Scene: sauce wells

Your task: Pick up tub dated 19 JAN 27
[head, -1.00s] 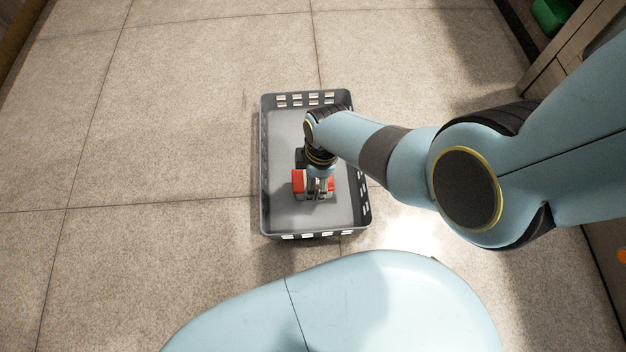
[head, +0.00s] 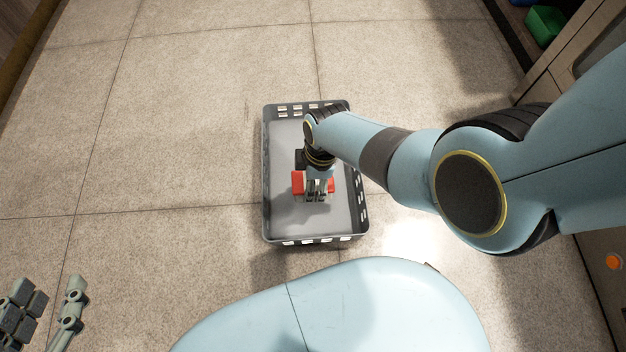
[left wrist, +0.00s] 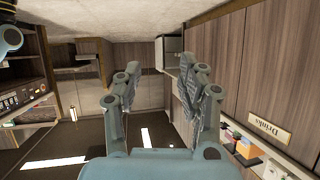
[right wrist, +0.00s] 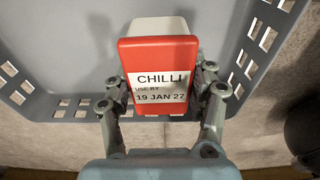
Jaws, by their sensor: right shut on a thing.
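The tub (right wrist: 158,58) has a red face and a white label reading CHILLI, USE BY 19 JAN 27. It fills the middle of the right wrist view. In the head view the red tub (head: 298,183) is partly hidden by my right gripper (head: 315,197). My right gripper (right wrist: 160,90) is shut on the tub, one finger on each side, over the grey crate (head: 280,222). I cannot tell if the tub touches the crate floor. My left gripper (head: 45,310) is at the lower left, away from the crate. The left wrist view shows its fingers (left wrist: 160,92) apart with nothing between them.
The crate stands on a tiled floor (head: 180,120) that is clear to its left. Wooden cabinets (head: 575,60) and a green bin (head: 545,25) are at the right.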

